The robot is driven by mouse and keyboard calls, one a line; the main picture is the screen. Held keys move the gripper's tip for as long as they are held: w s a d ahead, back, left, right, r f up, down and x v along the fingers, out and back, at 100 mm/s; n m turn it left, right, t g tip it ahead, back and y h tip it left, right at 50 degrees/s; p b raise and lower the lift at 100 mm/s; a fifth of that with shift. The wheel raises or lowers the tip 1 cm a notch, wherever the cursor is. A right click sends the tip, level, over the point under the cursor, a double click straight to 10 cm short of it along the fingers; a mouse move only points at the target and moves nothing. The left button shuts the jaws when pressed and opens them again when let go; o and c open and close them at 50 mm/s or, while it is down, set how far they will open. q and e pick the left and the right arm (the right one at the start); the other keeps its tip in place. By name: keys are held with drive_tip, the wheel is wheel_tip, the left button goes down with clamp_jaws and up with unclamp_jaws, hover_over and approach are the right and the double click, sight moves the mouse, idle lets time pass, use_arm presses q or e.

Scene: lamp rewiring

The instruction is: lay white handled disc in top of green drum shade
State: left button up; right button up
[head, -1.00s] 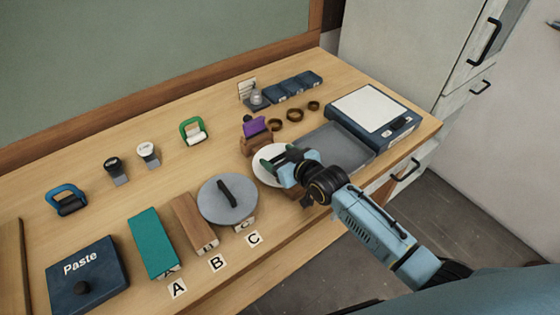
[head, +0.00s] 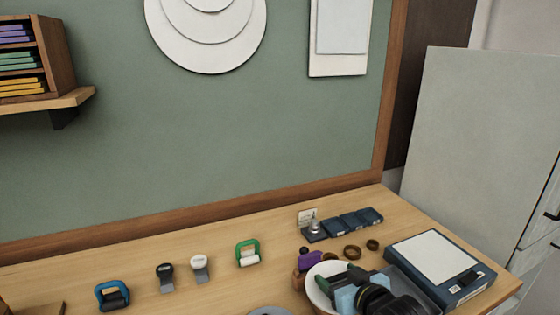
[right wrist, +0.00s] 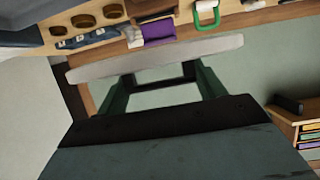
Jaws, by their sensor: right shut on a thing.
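The white disc (head: 317,286) is at the right part of the bench, beside a purple piece, with my right gripper (head: 343,283) on it. In the right wrist view the disc (right wrist: 150,58) shows nearly edge-on, with its dark handle (right wrist: 160,85) between the green fingers of my right gripper (right wrist: 160,92). The gripper is shut on the handle. I cannot tell whether the disc touches what is under it. No green drum shade is visible in these frames. My left gripper is not in view.
A navy device with a white top (head: 440,257) stands right of my gripper. Dark rings (head: 352,252), navy blocks (head: 350,223) and a purple piece (head: 308,261) are close by. A green-handled tool (head: 247,253) stands to the left. A green wall board (head: 200,130) rises behind the bench.

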drive_tip(key=shift+m+h, duration=0.5)
drive_tip(key=shift+h, duration=0.1)
drive_tip(key=s, duration=0.1)
drive_tip(key=s+b, duration=0.1)
drive_tip(key=s+d+b, duration=0.1)
drive_tip(key=s, duration=0.1)
drive_tip(key=shift+f, duration=0.4)
drive_tip(key=s+d+r+m+h+b, duration=0.1)
drive_tip(key=s+d+m+h+b, duration=0.1)
drive_tip(key=s, duration=0.4)
drive_tip(key=shift+s+d+r+m+t+h+b, duration=0.15)
drive_tip(key=shift+d+r+m+t+h+b, duration=0.3)
drive_tip(key=shift+d+b, duration=0.45)
drive_tip(key=shift+f, duration=0.15)
